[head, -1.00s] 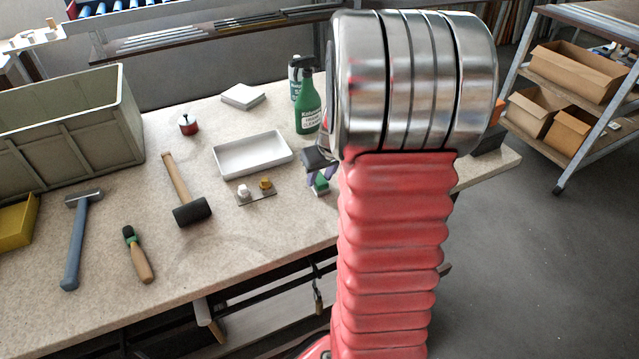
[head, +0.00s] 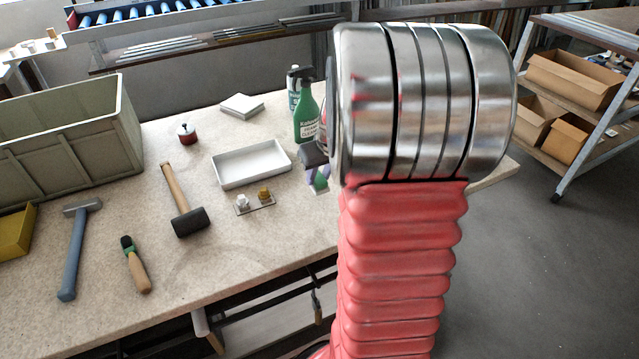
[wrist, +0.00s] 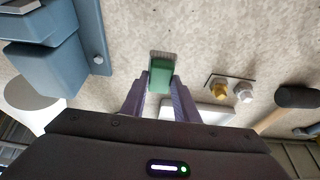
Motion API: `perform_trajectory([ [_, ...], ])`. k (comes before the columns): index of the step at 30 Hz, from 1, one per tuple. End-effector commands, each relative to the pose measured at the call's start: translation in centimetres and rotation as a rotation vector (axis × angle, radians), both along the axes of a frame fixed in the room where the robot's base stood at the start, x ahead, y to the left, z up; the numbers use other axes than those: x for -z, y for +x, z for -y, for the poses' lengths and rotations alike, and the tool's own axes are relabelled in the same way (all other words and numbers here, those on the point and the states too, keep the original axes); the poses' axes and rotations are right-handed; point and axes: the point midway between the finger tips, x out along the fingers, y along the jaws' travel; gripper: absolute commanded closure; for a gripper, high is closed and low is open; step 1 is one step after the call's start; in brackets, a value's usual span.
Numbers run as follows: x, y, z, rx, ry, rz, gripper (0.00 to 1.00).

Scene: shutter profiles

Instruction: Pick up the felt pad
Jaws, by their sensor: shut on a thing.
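The felt pad (wrist: 161,72) shows in the wrist view as a small green block with a grey strip at its far end. My gripper (wrist: 160,84) has its two purple fingers shut on the sides of the green block. In the head view, the green pad (head: 320,184) and purple fingers show just left of my arm, over the right part of the bench. My arm hides much of the gripper there. I cannot tell clearly whether the pad is clear of the bench top.
A white tray (head: 252,178), a plate with two bolts (head: 258,205) and a green spray bottle (head: 306,112) stand close by. A mallet (head: 185,205) lies further left. A blue-grey vise-like block (wrist: 52,62) shows left in the wrist view. Bench (head: 270,240) is clear in front.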

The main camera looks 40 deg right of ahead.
Motion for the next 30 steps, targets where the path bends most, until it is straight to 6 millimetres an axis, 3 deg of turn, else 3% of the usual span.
perform_trajectory([
  [6,-4.0,0.0,0.1,-0.001,-0.004,0.003,0.95],
  [11,-5.7,0.0,0.0,0.000,0.000,0.001,0.95],
  [29,-6.1,0.0,0.0,0.000,0.000,0.000,0.95],
  [30,-6.1,0.0,0.0,0.000,0.000,0.000,0.75],
])
